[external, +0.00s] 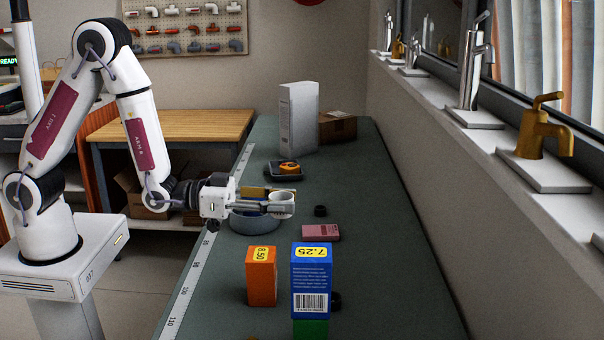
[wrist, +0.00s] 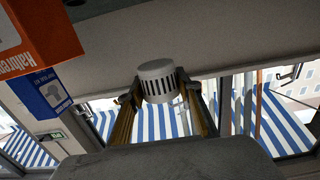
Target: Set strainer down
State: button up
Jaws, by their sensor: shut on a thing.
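The strainer (wrist: 157,80) is a pale grey cap with dark slots in its side, seen in the wrist view between my two fingertips. My gripper (wrist: 158,88) is shut on it. In the external view the strainer (external: 282,201) is a small whitish cylinder at my gripper (external: 280,208), partly hidden by a finger. My gripper reaches in from the left, over or beside a blue-grey round dish (external: 252,223). I cannot tell how far the strainer is above the counter.
On the green counter (external: 375,230), an orange box (external: 261,278) and a blue box (external: 311,276) stand in front. A pink box (external: 321,233) and a black cap (external: 320,211) lie right of my gripper. Behind are a dark tray (external: 284,174) and a tall white box (external: 298,118). The right side is clear.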

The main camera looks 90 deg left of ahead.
jog(key=s+d+f+m+h, duration=0.1)
jog(key=s+d+f+h, duration=0.15)
jog(key=d, duration=0.85)
jog(key=s+d+f+m+h, duration=0.1)
jog(key=s+d+m+h, duration=0.15)
jog(key=d, duration=0.95)
jog(key=shift+s+d+f+n+y, duration=0.55)
jog(key=shift+s+n+y, duration=1.3)
jog(key=shift+s+y, duration=1.25)
jog(key=s+a+n+g+y, duration=0.1)
jog(key=s+a+n+y, duration=0.3)
jog(key=a, duration=0.5)
jog(key=shift+r+y, duration=0.3)
jog(key=shift+y, duration=0.5)
jog(key=shift+f, duration=0.1)
jog(key=shift+f, duration=2.8)
jog(key=shift+f, duration=0.1)
